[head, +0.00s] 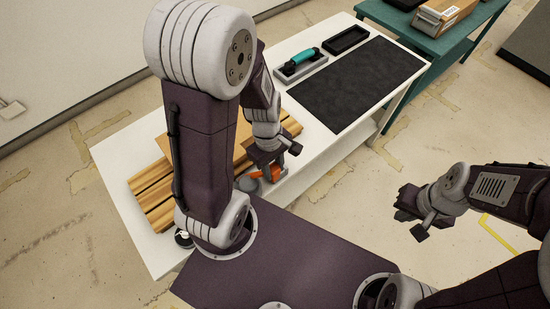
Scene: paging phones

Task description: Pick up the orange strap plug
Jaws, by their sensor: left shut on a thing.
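The orange strap plug (276,174) shows as a small orange patch at the front edge of the white table, below my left gripper (267,171). My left gripper points down and is shut on it. The fingers and wrist hide much of the plug, so its full shape is not clear. My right gripper (408,208) is off to the right, over the floor and away from the table. Its fingers are too dark and small to tell whether they are open.
A grey round thing (247,184) sits beside the plug. Slatted wood (152,190) lies at the table's left. A dark mat (357,84), a grey tray with a teal-handled tool (300,64) and an empty black tray (346,40) are farther back.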

